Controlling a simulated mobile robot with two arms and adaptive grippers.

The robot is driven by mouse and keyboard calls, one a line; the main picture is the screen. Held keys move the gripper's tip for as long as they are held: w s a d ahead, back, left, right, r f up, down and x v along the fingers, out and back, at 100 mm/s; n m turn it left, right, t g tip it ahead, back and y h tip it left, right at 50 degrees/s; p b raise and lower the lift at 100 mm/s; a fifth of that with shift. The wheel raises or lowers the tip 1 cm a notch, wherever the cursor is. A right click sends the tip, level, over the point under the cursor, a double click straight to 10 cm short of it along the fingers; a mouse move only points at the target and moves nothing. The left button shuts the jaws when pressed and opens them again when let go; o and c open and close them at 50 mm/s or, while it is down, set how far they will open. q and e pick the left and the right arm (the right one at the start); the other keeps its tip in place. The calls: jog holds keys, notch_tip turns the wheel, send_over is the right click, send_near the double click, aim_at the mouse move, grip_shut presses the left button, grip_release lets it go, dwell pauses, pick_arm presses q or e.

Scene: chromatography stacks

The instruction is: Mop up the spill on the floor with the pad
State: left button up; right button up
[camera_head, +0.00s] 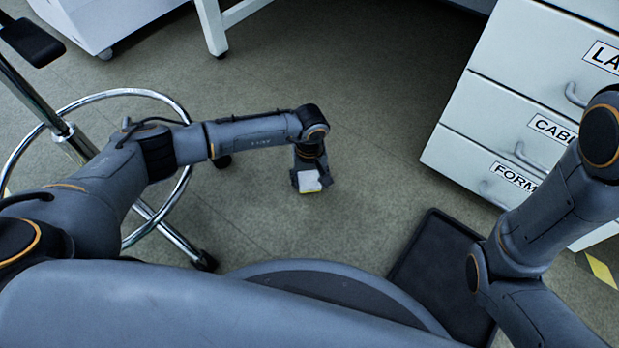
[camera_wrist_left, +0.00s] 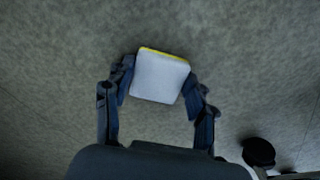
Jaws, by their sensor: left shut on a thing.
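My left gripper (camera_head: 309,182) reaches down over the floor near the middle of the head view. It is shut on the pad (camera_head: 310,181), a small white block with a yellow edge. In the left wrist view the pad (camera_wrist_left: 160,77) sits between the two fingers of the left gripper (camera_wrist_left: 160,85), with its white face toward the camera. I cannot tell whether the pad touches the floor. I see no clear spill on the floor (camera_head: 370,130) in either view. My right arm shows at the right of the head view, but its gripper is out of view.
A white drawer cabinet (camera_head: 455,150) stands at the right, beside a dark mat (camera_head: 440,270). A chrome stool with a foot ring (camera_head: 125,93) stands at the left, near my left arm. A white table leg (camera_head: 212,25) is at the back. The floor between is open.

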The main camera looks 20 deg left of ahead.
aim_at(309, 182)
pick_arm(q)
jog(key=shift+r+p, duration=2.8)
jog(key=shift+r, duration=0.8)
jog(key=shift+f, duration=0.1)
